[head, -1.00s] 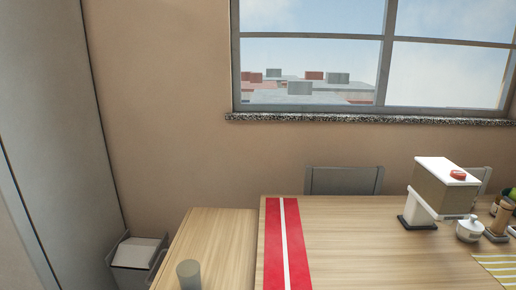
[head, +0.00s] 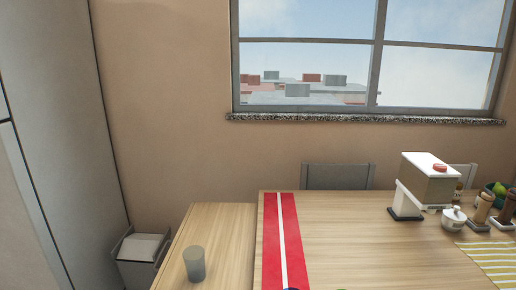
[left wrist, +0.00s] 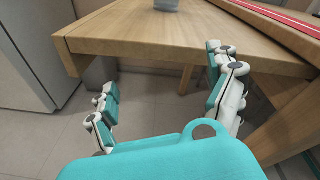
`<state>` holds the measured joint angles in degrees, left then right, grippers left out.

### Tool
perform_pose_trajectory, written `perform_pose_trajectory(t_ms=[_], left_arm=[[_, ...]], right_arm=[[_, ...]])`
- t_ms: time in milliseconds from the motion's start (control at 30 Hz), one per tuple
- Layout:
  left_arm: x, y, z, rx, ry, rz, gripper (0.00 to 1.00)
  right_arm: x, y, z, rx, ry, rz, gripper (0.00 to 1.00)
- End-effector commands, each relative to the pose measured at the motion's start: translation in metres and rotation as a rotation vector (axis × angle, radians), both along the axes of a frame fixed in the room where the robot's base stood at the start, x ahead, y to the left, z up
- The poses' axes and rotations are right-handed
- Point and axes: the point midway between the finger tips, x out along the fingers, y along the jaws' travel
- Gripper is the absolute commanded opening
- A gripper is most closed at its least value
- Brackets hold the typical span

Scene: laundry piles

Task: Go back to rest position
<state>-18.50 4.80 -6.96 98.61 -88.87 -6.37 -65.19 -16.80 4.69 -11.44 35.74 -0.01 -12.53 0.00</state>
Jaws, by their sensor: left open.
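My left gripper (left wrist: 163,78) shows in the left wrist view with its two teal and white fingers spread apart. Nothing is between the fingers. It is in front of the edge of a small wooden table (left wrist: 150,38), over the tiled floor. In the head view neither gripper can be made out; only a tiny dark shape shows at the bottom edge, too small to identify. My right gripper is not in view.
A grey cup (head: 194,264) stands on the small wooden table. A larger table (head: 350,245) beside it has a red and white runner (head: 283,240), a dispenser box (head: 428,183) and condiments. A grey bin (head: 140,250) stands at left.

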Motion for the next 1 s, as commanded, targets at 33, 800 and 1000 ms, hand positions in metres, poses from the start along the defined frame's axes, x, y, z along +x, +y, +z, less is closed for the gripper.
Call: perform_pose_trajectory(t_ms=[33,800,1000], left_arm=[[-0.004,0.001,-0.015,-0.063,0.039,0.016,0.9],[-0.323,0.025,-0.336,-1.629,0.65,1.501,0.9],[-0.394,0.029,-0.353,-1.753,0.549,1.876,0.9]], right_arm=[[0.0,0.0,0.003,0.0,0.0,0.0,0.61],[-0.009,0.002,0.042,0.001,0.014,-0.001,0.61],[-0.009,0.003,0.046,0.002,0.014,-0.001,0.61]])
